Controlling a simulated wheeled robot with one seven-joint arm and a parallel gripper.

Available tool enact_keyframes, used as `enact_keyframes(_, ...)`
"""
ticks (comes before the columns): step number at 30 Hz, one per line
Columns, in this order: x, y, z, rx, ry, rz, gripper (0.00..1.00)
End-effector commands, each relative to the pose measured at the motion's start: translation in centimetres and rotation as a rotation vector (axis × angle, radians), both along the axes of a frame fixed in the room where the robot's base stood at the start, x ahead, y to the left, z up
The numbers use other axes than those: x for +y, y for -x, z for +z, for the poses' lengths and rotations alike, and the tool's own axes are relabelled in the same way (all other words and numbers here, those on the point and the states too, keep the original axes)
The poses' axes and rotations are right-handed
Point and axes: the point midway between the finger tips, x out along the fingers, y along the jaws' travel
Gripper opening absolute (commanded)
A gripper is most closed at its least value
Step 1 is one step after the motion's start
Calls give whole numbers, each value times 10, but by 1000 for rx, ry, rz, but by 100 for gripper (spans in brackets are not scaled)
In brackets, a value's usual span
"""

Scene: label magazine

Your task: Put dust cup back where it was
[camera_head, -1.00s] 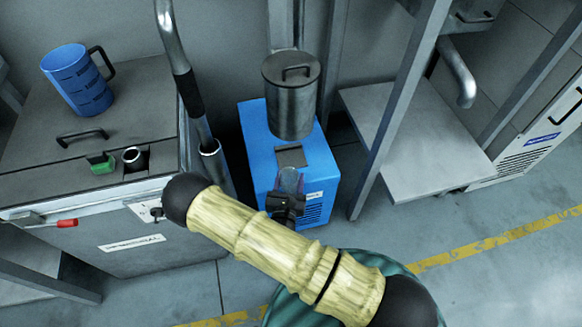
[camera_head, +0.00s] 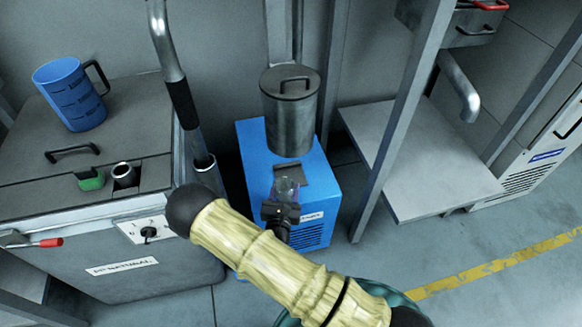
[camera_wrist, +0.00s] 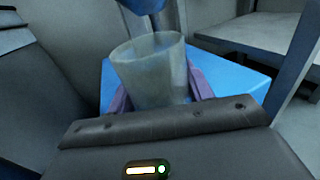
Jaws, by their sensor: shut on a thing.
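The dust cup (camera_wrist: 152,72) is a translucent grey, open-topped cup. In the wrist view it stands upright between the purple fingers of my gripper (camera_wrist: 160,92), which is shut on it. In the head view the cup (camera_head: 287,188) appears small, just beyond my gripper (camera_head: 284,206), in front of the blue box's top. The blue box (camera_head: 252,150) has a dark square patch (camera_head: 290,172) on top, partly behind the cup. A grey lidded cylinder (camera_head: 290,115) hangs above that box. Whether the cup touches the box cannot be told.
A grey cabinet (camera_head: 40,150) at left carries a blue mug (camera_head: 72,95), a green block (camera_head: 91,180) and a short metal tube (camera_head: 125,174). A bent metal pipe (camera_head: 172,75) rises between cabinet and box. A grey shelf (camera_head: 425,160) and its upright stand to the right.

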Motion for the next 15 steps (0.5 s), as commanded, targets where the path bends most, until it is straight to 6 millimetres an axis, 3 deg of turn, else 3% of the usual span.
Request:
enact_keyframes(9,-8,-67,-2,-2,-2,-2,27)
enact_keyframes(15,-10,-80,0,0,0,-1,27)
